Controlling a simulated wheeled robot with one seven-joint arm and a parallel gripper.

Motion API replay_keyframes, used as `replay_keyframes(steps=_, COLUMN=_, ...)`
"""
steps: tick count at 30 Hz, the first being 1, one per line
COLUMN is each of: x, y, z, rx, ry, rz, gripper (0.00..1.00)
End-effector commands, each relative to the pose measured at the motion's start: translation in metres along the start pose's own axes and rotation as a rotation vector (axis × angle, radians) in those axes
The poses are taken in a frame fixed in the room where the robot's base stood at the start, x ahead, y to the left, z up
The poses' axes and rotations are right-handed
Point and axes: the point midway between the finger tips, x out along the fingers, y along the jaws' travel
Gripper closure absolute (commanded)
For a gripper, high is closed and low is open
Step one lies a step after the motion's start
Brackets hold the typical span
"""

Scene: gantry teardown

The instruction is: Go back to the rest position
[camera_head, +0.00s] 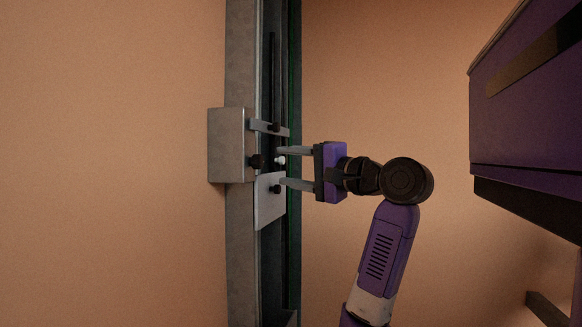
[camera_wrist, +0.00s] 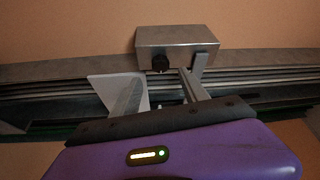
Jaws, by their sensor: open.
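My gripper (camera_head: 282,167) is open, its two grey fingers pointing left toward the gantry rail in the head view. It also shows in the wrist view (camera_wrist: 158,88), with the fingers spread apart and reaching toward the rail. A grey metal block (camera_head: 228,146) is mounted on the rail (camera_head: 240,265). Several dark knobs and a small white-tipped part sit near the fingertips. A pale plate (camera_head: 268,205) lies just below them. Whether the fingertips touch any of these parts is not clear. Nothing is seen held between the fingers.
A large purple and black structure (camera_head: 525,110) fills the right side of the head view. A bracket (camera_head: 265,127) extends from the block above the upper finger. The tan surface between the rail and the purple structure is clear apart from my arm.

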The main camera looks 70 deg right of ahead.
Motion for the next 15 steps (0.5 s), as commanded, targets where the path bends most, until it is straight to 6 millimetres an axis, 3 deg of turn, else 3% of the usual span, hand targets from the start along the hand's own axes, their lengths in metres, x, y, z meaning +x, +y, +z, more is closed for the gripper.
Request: replay_keyframes(steps=15, x=-0.0003, y=-0.0034, z=-0.0011, rx=-0.034, ry=0.005, rz=-0.013, gripper=0.48)
